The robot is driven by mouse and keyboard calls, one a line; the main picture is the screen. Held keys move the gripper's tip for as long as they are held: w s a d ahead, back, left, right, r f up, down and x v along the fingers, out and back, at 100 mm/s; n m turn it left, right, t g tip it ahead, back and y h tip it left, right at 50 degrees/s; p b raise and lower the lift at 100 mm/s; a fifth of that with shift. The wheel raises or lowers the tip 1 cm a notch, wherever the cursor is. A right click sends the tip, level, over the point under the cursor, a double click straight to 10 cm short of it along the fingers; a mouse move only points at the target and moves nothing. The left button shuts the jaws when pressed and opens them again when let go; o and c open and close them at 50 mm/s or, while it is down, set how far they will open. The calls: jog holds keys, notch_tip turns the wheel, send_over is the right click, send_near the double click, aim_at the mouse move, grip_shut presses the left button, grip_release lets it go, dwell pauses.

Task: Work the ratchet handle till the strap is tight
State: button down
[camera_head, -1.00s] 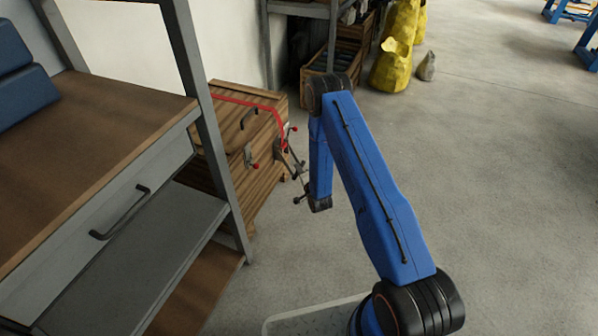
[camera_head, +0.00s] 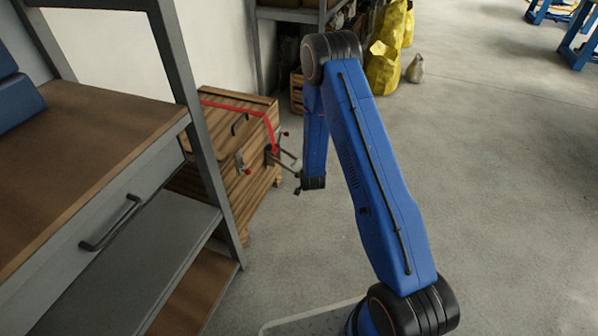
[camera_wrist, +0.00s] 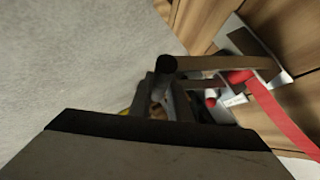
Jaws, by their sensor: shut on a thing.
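A wooden crate (camera_head: 252,203) stands beyond the bench, with a red strap (camera_head: 238,108) running over its top and down its front. The ratchet (camera_head: 272,155) sits on the strap at the crate's front, and its handle (camera_head: 287,167) sticks out toward my arm. In the wrist view the handle (camera_wrist: 205,63) reaches out from the crate, near the red strap (camera_wrist: 283,118). My gripper (camera_wrist: 160,95) is shut on the handle; its grip is dark and partly hidden. In the head view my forearm hides most of the gripper.
A grey-framed bench (camera_head: 95,135) with a drawer and shelves stands close on the left. Yellow bags (camera_head: 384,68) stand at the back.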

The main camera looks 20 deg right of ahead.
jog(key=shift+s+d+r, duration=0.1)
jog(key=shift+d+r, duration=0.1)
jog(key=shift+r, duration=0.55)
jog(key=c, duration=1.6)
grip_release()
jog(key=shift+c, duration=0.2)
jog(key=v, duration=1.7)
jog(key=shift+s, duration=0.15)
jog(key=shift+d+r, duration=0.1)
jog(key=shift+r, duration=0.1)
